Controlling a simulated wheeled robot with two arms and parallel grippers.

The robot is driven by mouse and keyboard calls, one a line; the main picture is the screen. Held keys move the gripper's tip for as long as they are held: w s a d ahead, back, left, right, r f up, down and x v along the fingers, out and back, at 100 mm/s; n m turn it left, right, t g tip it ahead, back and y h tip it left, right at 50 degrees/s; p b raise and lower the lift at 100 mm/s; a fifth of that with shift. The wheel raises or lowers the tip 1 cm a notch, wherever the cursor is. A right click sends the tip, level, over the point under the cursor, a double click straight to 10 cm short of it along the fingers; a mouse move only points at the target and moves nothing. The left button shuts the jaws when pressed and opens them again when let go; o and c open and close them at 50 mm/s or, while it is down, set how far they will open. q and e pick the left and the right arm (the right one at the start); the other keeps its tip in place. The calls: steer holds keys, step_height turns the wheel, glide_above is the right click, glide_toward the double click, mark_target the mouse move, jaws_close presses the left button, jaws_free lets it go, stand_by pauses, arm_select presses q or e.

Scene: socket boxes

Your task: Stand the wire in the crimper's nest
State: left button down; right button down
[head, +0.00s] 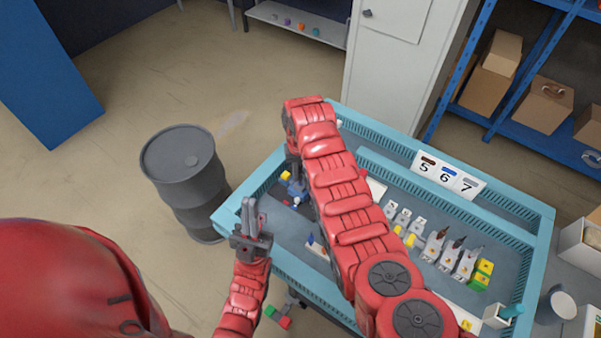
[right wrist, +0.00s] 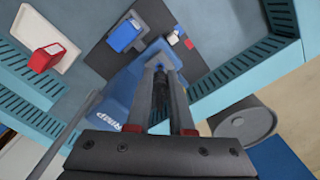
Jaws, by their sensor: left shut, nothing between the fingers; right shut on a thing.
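The blue crimper (head: 292,187) stands at the tray's left end on a dark plate, partly hidden by my right arm in the head view. In the right wrist view its blue body (right wrist: 118,95) with white lettering lies just beyond my right gripper (right wrist: 161,72). That gripper is shut on a thin dark piece (right wrist: 160,95), seemingly the wire, with its tip over the crimper. The nest is hidden by the fingers, so I cannot tell whether the wire touches it. My left gripper (head: 252,212) is shut and empty, pointing up outside the tray's front left edge.
A teal slotted tray (head: 225,215) surrounds the work area. White socket boxes (head: 433,246) and yellow parts stand at its right, beneath a 5-6-7 label card (head: 447,174). A grey drum (head: 185,165) stands on the floor to the left. My right arm crosses the tray's middle.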

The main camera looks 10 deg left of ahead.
steer(key=shift+f+b, duration=0.7)
steer(key=shift+f, duration=0.25)
stand_by(0.3)
steer(key=shift+c, duration=1.6)
jaws_free()
steer(key=shift+r, duration=0.15)
steer(key=shift+r, duration=0.35)
steer(key=shift+r+p, duration=0.95)
steer(key=shift+r, duration=2.35)
